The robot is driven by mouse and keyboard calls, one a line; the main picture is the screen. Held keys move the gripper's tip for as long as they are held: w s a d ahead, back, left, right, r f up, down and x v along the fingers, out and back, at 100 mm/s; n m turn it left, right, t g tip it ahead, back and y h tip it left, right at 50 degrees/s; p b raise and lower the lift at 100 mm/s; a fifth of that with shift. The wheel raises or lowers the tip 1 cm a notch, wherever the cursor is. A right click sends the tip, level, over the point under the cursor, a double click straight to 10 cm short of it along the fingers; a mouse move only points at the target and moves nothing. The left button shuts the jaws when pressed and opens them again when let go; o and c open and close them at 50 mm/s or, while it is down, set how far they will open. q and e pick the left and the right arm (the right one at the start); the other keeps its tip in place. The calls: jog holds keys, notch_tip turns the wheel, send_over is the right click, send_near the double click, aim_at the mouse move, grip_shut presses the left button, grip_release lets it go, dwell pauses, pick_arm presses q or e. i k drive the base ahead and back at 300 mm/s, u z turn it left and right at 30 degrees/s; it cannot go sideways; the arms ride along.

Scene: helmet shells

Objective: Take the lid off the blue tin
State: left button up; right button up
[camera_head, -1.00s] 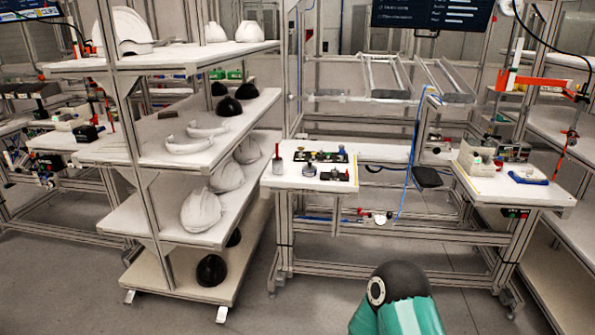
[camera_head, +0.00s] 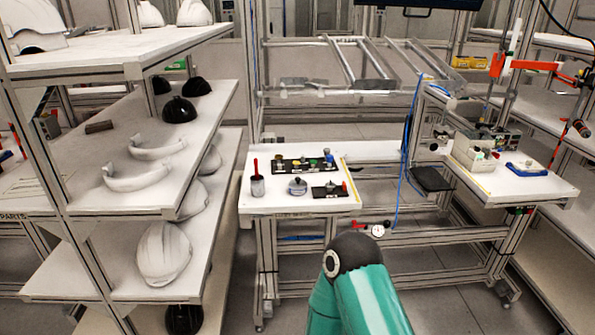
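A small round grey-blue pot (camera_head: 297,187) with a dark knob on top stands on the white bench (camera_head: 275,203) in the middle. It may be the blue tin, but it is too small to tell for sure. It looks upright with its top on. One of my teal arm links (camera_head: 366,295) with a black joint rises at the bottom centre, apart from the bench. Neither of my grippers shows in the head view.
A grey cup (camera_head: 257,185) with a red-handled tool stands left of the pot. Black trays (camera_head: 290,164) of small parts lie behind and right of it. A shelf rack with helmet shells (camera_head: 163,254) stands left. A blue tray (camera_head: 526,169) lies on the right bench.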

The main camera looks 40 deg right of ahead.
aim_at(298, 183)
jog(key=z, duration=0.35)
jog(key=i, duration=1.3)
jog(key=z, duration=1.25)
jog(key=i, duration=0.65)
jog(key=z, duration=0.4)
jog(key=k, duration=0.95)
jog(key=z, duration=0.2)
jog(key=i, duration=0.95)
jog(key=u, duration=0.1)
